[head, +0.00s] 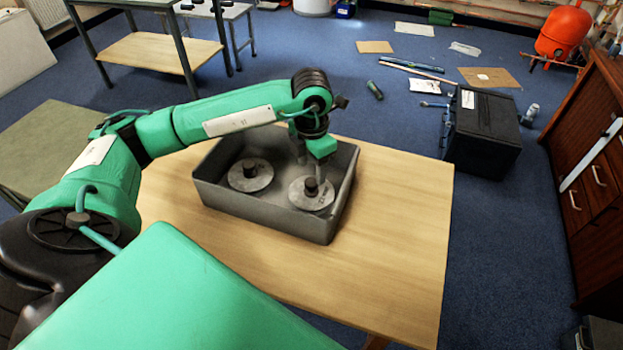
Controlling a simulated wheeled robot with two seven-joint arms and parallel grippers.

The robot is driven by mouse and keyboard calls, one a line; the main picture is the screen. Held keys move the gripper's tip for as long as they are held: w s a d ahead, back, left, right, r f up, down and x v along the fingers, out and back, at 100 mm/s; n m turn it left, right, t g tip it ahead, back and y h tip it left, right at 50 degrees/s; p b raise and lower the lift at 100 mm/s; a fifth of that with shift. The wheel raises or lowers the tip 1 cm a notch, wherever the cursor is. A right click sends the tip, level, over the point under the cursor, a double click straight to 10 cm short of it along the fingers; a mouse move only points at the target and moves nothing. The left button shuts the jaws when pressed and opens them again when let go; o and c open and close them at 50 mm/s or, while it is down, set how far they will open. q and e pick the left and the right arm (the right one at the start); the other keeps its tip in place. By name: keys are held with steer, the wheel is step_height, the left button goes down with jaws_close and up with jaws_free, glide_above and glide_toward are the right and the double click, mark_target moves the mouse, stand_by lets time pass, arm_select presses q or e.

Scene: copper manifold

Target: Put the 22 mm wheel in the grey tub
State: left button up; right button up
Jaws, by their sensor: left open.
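The grey tub (343,212) stands on the wooden table. Two flat grey wheels with dark central knobs lie in it: a left wheel (250,184) and a right wheel (325,200). Their markings are too small to read, so I cannot tell which is the 22 mm one. My left gripper (310,166) is over the tub, close to the right wheel and its knob. It is open, with its fingers pointing down, and no wheel is between them. My right gripper is not in view.
The wooden table top (410,220) is bare to the right of the tub. A black case (482,135) stands on the blue floor beyond it. A wooden drawer cabinet (595,185) is at the far right.

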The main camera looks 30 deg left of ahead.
mark_target(312, 182)
arm_select(q)
step_height(312, 182, up, 6)
steer(key=shift+f, duration=0.1)
stand_by(0.6)
